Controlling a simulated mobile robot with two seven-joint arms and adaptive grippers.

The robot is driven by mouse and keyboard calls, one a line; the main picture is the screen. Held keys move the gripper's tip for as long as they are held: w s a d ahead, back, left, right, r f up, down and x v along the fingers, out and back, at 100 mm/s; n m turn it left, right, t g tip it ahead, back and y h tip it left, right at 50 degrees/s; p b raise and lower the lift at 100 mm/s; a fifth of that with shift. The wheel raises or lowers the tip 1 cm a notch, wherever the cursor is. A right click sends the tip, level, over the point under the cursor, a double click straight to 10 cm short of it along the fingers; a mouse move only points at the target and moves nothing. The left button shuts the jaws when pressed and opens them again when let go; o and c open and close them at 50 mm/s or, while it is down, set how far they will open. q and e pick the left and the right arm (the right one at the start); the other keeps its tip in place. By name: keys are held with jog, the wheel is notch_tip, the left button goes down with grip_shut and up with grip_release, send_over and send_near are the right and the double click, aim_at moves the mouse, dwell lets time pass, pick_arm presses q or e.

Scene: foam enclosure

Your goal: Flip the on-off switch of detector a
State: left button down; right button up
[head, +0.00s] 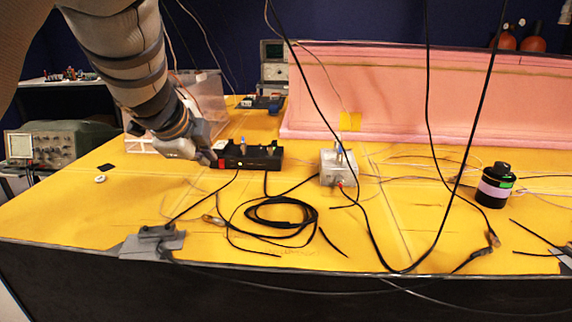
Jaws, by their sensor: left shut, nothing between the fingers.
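My left gripper (212,158) comes down from the upper left and is shut and empty. Its tip is at the left end of a low black box (262,162), touching it or very close; I cannot tell which. The box has a red part (220,144) at its left end and a small blue-topped part on top. A silver metal box (331,168) with an upright post stands to the right. A black cylinder with a pale lilac band (494,188) stands far right. No label reading detector a is legible, and no switch position can be made out. My right gripper is out of view.
Black cable lies coiled (282,213) on the yellow table (120,200), and loose cables hang across the middle and right. A pink foam wall (400,95) closes the back. A clear box (205,95) stands behind my gripper. A grey clamp plate (150,244) sits at the front edge.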

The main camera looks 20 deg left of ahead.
aim_at(226, 172)
pick_arm(q)
jog(key=shift+f, duration=0.1)
jog(key=shift+w+a+f, duration=0.1)
jog(key=shift+w+f, duration=0.15)
jog(key=x, duration=0.9)
jog(key=shift+f+b, duration=0.3)
jog(key=shift+b, duration=0.1)
jog(key=w, duration=0.2)
jog(key=shift+w+a+f+b, duration=0.2)
jog(key=shift+w+a+b, duration=0.15)
jog(key=shift+a, duration=0.05)
jog(key=shift+w+a+r, duration=0.1)
jog(key=shift+w, duration=0.5)
jog(key=shift+r, duration=0.15)
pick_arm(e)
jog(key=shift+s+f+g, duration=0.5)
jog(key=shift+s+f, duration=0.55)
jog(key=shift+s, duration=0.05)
